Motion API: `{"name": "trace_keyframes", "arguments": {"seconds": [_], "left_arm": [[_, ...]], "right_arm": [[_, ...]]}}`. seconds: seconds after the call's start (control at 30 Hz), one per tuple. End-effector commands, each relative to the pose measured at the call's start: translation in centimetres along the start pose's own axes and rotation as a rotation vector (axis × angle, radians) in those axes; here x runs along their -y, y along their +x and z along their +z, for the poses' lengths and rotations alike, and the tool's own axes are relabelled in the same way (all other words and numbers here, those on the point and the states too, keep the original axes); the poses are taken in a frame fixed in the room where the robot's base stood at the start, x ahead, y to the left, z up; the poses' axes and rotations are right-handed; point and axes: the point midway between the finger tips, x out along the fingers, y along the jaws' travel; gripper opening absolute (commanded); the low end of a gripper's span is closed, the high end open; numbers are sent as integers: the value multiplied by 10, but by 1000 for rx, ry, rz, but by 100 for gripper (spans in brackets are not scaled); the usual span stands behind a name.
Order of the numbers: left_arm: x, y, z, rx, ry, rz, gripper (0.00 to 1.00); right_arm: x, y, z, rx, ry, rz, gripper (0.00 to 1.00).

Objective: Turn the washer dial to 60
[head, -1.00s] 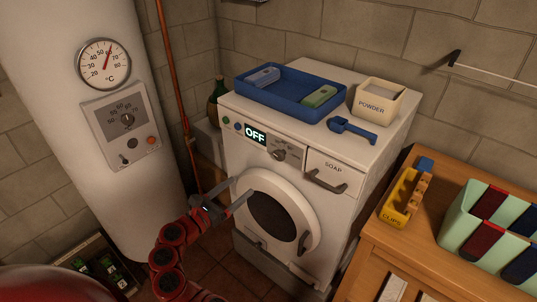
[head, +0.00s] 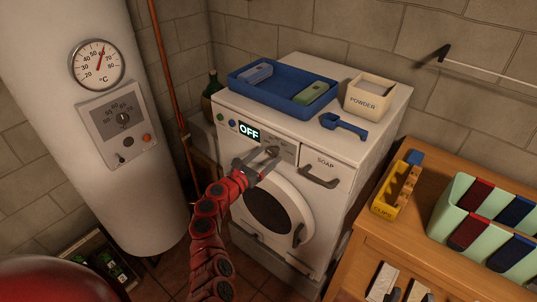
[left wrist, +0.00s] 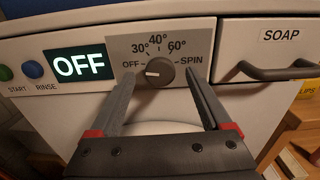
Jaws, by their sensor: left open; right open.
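The white washer (head: 335,215) stands against the wall. Its round dial (left wrist: 160,72) shows in the left wrist view, with OFF, 30°, 40°, 60° and SPIN printed around it. The dial's pale mark points left, towards OFF. The display (left wrist: 80,66) reads OFF; it also shows in the head view (head: 249,132). My left gripper (head: 260,158) is at the washer's front panel, open, with one finger on each side of the dial. A gap shows between each finger and the dial in the left wrist view. My right gripper is not in view.
The soap drawer handle (head: 320,179) sticks out right of the dial. A blue tray (head: 283,88), a powder box (head: 366,104) and a blue scoop (head: 343,125) are on the washer top. A white boiler (head: 140,190) stands left, a wooden bench (head: 405,244) right.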

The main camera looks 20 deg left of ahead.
Motion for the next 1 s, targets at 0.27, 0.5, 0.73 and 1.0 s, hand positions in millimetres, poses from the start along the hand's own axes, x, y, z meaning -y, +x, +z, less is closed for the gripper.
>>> {"name": "trace_keyframes", "arguments": {"seconds": [0.27,0.5,0.73,1.0], "left_arm": [[0,14,0,-2,2,0,82],[0,14,0,-2,1,1,82],[0,14,0,-2,1,0,42],[0,14,0,-2,1,0,0]], "right_arm": [[0,0,0,0,0,0,52],[0,0,0,0,0,0,52],[0,0,0,0,0,0,52],[0,0,0,0,0,0,52]]}}
